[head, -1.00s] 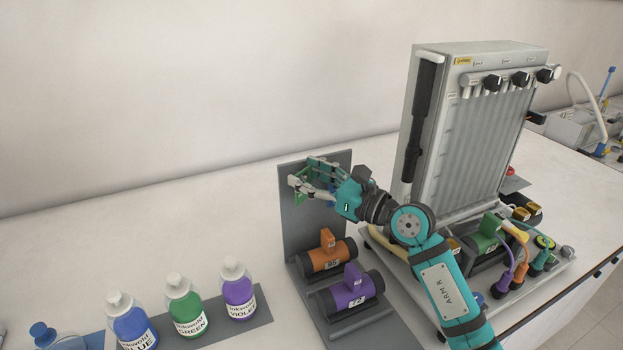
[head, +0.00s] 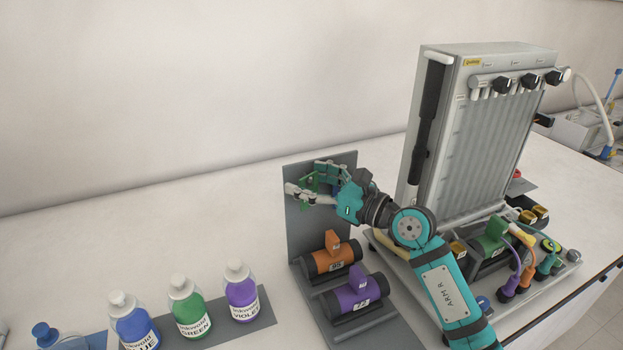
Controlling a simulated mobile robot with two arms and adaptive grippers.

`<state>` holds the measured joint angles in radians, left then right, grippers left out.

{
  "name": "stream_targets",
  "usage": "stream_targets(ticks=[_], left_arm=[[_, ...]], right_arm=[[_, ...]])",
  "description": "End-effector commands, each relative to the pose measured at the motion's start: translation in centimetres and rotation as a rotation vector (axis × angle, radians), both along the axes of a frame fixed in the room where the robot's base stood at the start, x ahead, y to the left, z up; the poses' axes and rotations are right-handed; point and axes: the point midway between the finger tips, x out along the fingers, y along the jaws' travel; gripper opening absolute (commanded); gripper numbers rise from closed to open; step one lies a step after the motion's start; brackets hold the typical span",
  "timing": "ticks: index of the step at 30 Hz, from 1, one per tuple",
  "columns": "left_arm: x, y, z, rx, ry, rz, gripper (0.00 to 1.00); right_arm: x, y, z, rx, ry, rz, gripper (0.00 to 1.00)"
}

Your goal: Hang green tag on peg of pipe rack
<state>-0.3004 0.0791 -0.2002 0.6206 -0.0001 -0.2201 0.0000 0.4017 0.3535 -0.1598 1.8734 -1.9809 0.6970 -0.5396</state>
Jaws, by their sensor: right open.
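The pipe rack (head: 305,226) is a grey upright panel on a grey base, holding two dark pipes with an orange and a purple valve body. My right gripper (head: 304,184) is in front of the panel's upper part, with its fingers spread open and pointing left. The green tag (head: 311,183) shows as a small green patch between and behind the fingers, close to the panel. The fingers cover much of it. The peg is hidden, so I cannot tell whether the tag hangs on it. My left gripper is out of view.
Blue, green (head: 190,308) and violet (head: 242,292) bottles stand on a grey mat at the lower left. A tall grey manometer board (head: 470,140) stands close to the right of my arm, with valves and hoses at its base. The bench behind the bottles is clear.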

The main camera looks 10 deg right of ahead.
Motion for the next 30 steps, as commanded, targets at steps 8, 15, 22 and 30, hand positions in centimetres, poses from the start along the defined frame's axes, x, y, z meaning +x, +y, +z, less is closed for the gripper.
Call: stream_targets(ticks=[8,15,22,30], left_arm=[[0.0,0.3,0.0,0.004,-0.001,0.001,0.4],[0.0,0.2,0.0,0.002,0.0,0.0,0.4],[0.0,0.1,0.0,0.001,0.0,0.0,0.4],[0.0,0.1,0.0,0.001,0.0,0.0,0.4]], right_arm=[[0.0,-0.3,0.1,0.0,-0.003,-0.004,0.78],[-2.4,-2.2,-0.1,-0.004,-0.002,-0.004,0.78],[-6.1,-5.5,-0.4,-0.003,0.002,-0.004,0.78],[-8.7,-7.6,-0.4,-0.001,0.001,-0.001,0.78]])
